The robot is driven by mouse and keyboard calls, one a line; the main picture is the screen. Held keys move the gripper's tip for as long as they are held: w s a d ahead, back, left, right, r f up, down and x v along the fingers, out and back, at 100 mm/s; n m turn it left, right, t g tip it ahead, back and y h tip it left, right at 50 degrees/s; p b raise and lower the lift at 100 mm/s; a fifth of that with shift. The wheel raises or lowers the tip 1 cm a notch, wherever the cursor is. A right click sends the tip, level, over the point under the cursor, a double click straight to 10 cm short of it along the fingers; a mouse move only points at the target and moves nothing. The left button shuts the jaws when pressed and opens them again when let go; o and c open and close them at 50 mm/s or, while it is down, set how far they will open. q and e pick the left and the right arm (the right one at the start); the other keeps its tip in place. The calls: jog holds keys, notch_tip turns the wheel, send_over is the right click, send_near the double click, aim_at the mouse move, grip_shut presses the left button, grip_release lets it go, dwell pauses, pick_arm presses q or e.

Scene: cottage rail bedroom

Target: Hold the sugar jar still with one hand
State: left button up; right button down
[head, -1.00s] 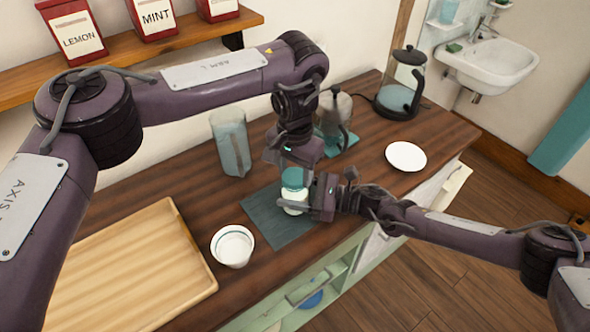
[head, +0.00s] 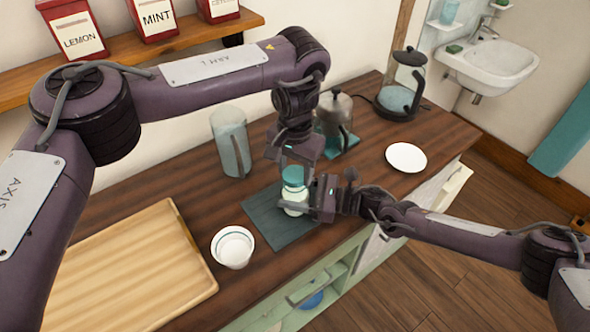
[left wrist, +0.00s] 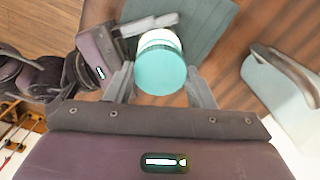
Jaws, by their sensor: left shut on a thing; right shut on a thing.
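The sugar jar, a pale jar (head: 295,208) with a teal lid (head: 293,176), stands upright on a dark slate-coloured mat (head: 268,228). My right gripper (head: 312,200) comes in from the right and is shut on the jar's body. My left gripper (head: 293,168) points down from above and is shut on the lid. In the left wrist view the round lid (left wrist: 160,70) lies between my left gripper's fingers (left wrist: 161,88), and it hides most of the jar. My right gripper (left wrist: 122,45) shows there beside the jar. The lid appears seated on the jar.
A white bowl (head: 233,246) and a wooden tray (head: 135,265) are to the left. A glass pitcher (head: 231,142) stands behind. A coffee press (head: 335,117) on a teal mat, a kettle (head: 402,85) and a white plate (head: 406,157) are at the back right.

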aim_at(295, 174)
pick_arm(q)
jog(key=shift+r, duration=0.65)
jog(key=shift+r, duration=2.05)
pick_arm(e)
jog(key=shift+c, duration=1.9)
grip_release()
